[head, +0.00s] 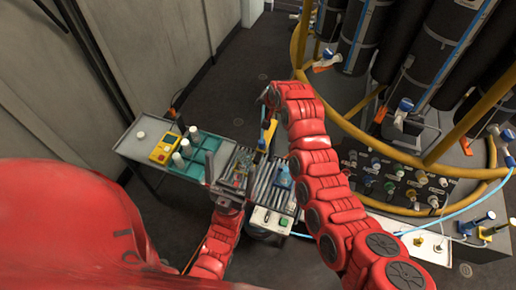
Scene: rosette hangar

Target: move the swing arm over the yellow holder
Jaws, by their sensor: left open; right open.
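A narrow bench (128,142) runs across the middle. A yellow upright piece (269,132), which may be the yellow holder, stands at its back edge with a dark and blue part at its foot. I cannot pick out the swing arm for sure. My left gripper (226,174) is open over the middle of the bench, beside a small cluttered grey fixture (240,168). My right gripper (268,106) is open above and behind the yellow piece; its fingers are small and partly hidden by my red arm.
A yellow box (163,149) and a teal tray (195,162) with white cylinders lie on the left. A blue-topped bottle (284,178) stands on the ribbed section. At right are a yellow ring frame (376,147), dark cylinders and a panel of knobs (390,180). Dark floor lies behind.

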